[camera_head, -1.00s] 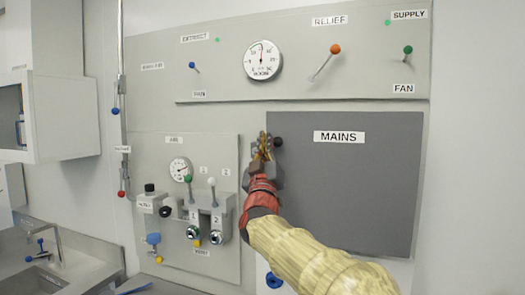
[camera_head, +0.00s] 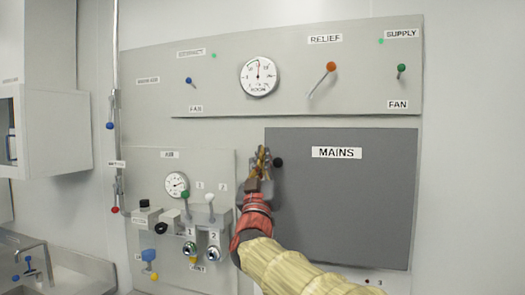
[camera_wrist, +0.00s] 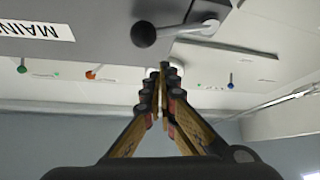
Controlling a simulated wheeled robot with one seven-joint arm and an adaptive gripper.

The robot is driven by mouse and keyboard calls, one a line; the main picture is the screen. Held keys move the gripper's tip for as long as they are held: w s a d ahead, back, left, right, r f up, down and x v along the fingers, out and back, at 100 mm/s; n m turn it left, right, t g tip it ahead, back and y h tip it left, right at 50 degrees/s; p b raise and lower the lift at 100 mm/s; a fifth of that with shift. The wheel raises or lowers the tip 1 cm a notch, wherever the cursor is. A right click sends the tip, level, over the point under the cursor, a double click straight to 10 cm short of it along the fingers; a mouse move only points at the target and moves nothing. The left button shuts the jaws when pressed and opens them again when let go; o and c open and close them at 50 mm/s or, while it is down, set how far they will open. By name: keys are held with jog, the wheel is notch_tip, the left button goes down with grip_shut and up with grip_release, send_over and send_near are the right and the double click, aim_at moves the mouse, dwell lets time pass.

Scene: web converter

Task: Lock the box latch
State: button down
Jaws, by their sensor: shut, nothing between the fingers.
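The grey box door labelled MAINS (camera_head: 345,210) is flat against the wall panel. Its latch is a short metal lever (camera_wrist: 190,30) with a black ball knob (camera_wrist: 144,34), at the door's upper left edge. In the head view the knob (camera_head: 278,162) shows just right of my fingertips, and the lever is mostly hidden behind my gripper. My gripper (camera_head: 262,156) is shut and empty beside the latch. In the wrist view my fingertips (camera_wrist: 163,72) meet just below the lever, apparently apart from it; touching cannot be told for certain.
Above are the RELIEF lever with an orange knob (camera_head: 331,68), a green-knobbed FAN lever (camera_head: 401,70) and a round gauge (camera_head: 258,76). Left of my arm, a smaller panel holds a gauge (camera_head: 176,185), levers and valves (camera_head: 201,225).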

jog(key=v, duration=0.6)
jog(key=shift+a, duration=0.35)
jog(key=shift+w, duration=0.1)
